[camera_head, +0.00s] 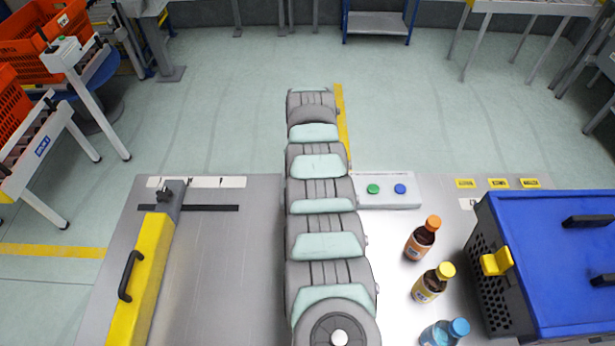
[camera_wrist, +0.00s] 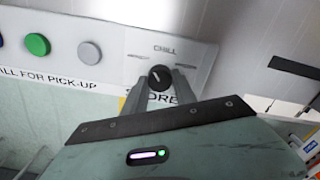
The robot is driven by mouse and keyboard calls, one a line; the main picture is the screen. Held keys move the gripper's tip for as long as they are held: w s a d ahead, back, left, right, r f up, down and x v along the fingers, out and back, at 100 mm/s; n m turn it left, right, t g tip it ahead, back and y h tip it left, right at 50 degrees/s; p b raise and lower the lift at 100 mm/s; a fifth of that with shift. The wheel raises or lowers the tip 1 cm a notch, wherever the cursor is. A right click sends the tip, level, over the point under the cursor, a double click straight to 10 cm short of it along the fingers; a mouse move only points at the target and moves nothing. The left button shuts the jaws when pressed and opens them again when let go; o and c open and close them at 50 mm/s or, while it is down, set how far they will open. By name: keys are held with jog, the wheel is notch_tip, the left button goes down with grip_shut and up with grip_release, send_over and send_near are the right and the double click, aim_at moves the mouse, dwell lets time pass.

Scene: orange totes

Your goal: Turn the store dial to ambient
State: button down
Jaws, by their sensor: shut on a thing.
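The store dial (camera_wrist: 160,72) is a small black knob with a pale pointer mark, on a light grey panel (camera_wrist: 205,55). CHILL is printed above it, and part of the word STORE shows below. The pointer looks roughly upward, leaning slightly left toward CHILL. Small labels left and right of the knob are too blurred to read. My gripper (camera_wrist: 161,79) is shut on the dial, one grey finger on each side. In the head view my arm hides the dial and the gripper.
The green button (camera_head: 373,189) and blue button (camera_head: 400,189) sit on the panel beside my arm. Three bottles, orange-capped (camera_head: 421,240), yellow-capped (camera_head: 432,285) and blue-capped (camera_head: 445,333), stand to the right. Beyond is a blue-lidded crate (camera_head: 550,255); a yellow bar with handle (camera_head: 150,265) lies left.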

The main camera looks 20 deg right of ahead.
jog(key=shift+n, duration=1.9)
jog(key=c, duration=1)
grip_release()
notch_tip(320, 180, up, 11)
jog(key=p, duration=0.3)
jog(key=shift+f, duration=0.1)
